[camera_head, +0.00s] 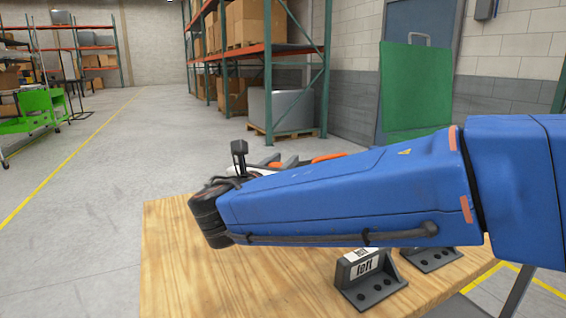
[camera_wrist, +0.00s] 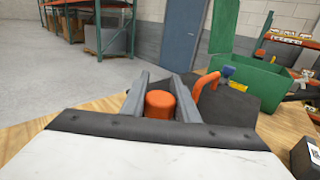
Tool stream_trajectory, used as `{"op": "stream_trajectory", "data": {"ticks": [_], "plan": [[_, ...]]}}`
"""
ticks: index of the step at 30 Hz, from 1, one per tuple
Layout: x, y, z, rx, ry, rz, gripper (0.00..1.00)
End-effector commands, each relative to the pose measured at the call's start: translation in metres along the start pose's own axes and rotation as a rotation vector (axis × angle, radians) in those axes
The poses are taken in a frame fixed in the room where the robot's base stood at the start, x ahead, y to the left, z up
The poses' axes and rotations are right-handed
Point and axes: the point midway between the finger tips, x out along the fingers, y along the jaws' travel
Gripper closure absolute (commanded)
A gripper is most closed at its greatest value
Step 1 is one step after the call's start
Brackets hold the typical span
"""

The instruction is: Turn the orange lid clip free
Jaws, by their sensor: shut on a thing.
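In the wrist view the two grey fingers of my gripper (camera_wrist: 160,84) stand on either side of a short, upright orange piece with a rounded top, the orange lid clip (camera_wrist: 160,105), and are shut on it. What lies under the clip is hidden by my gripper's body. A bent orange part (camera_wrist: 207,92) with a blue end stands to the right, apart from my fingers, by a dark grey surface. In the head view my blue arm covers most of the gripper; only bits of grey and an orange piece (camera_head: 328,157) show above it.
A wooden table (camera_head: 180,285) lies under my arm. A dark bracket labelled "left" (camera_head: 365,270) stands near its front, with another beside it. A green panel (camera_head: 415,90) rises behind the arm, and a green box (camera_wrist: 255,77) shows at right.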

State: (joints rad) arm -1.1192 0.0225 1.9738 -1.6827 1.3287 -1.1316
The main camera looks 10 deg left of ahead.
Motion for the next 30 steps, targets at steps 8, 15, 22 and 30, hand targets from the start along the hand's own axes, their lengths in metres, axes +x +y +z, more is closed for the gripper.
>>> {"op": "stream_trajectory", "data": {"ticks": [8, 15, 22, 30], "plan": [[0.000, 0.003, 0.001, 0.001, -0.001, 0.117, 0.95], [-0.001, 0.010, 0.001, 0.000, -0.001, 0.305, 0.95], [-0.004, 0.017, 0.000, -0.001, 0.000, 0.471, 0.95], [-0.006, 0.021, 0.000, -0.001, 0.000, 0.590, 0.95]]}}
